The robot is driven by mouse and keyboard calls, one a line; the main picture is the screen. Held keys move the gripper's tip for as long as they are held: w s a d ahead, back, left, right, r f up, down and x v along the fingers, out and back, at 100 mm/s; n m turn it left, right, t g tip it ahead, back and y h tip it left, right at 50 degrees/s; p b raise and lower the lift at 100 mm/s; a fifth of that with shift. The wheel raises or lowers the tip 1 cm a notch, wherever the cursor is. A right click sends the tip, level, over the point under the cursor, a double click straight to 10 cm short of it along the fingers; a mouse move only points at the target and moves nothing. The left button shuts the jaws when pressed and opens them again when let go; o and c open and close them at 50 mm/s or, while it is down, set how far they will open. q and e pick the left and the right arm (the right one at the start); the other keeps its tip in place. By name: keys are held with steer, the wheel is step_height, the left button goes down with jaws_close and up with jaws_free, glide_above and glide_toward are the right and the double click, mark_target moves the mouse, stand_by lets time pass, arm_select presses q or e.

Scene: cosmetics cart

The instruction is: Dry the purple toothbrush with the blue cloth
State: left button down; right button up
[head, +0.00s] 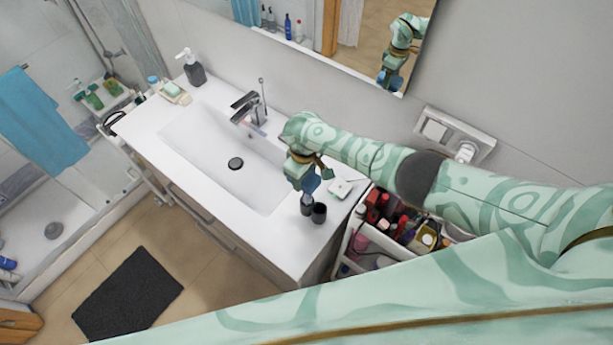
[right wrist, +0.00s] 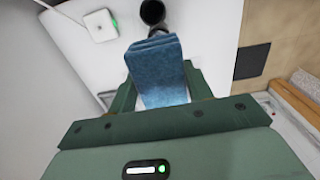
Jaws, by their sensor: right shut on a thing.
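My right gripper (head: 302,178) is shut on the folded blue cloth (head: 311,185), above the right end of the white counter. In the right wrist view the blue cloth (right wrist: 158,72) sticks out between the fingers. A dark cup (head: 319,213) stands below and close to the cloth; a dark round cup top (right wrist: 152,12) also shows just beyond the cloth in the wrist view. I cannot make out the purple toothbrush for sure; a small thin coloured thing (head: 256,129) lies by the faucet. My left gripper is not in view.
The sink basin (head: 222,155) with its faucet (head: 247,107) lies left of my gripper. A small white box (head: 340,189) sits on the counter at right. A cart (head: 345,245) full of cosmetics stands beside the counter. A soap dispenser (head: 194,71) stands at the far left end.

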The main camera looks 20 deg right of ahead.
steer(key=shift+s+d+p, duration=0.3)
steer(key=shift+s, duration=0.1)
steer(key=shift+s+d+f, duration=0.1)
steer(key=shift+s+d, duration=0.35)
steer(key=shift+s, duration=0.1)
steer(key=shift+w+a+r+b, duration=0.2)
steer(key=shift+w+a+b, duration=0.4)
steer(key=shift+w, duration=0.4)
steer(key=shift+s+d+p, duration=0.1)
steer(key=shift+s+p, duration=0.2)
steer(key=shift+p, duration=0.25)
steer(key=shift+s+d+f, duration=0.15)
steer(key=shift+s+d, duration=0.35)
steer(key=shift+s, duration=0.15)
steer(key=shift+r, duration=3.5)
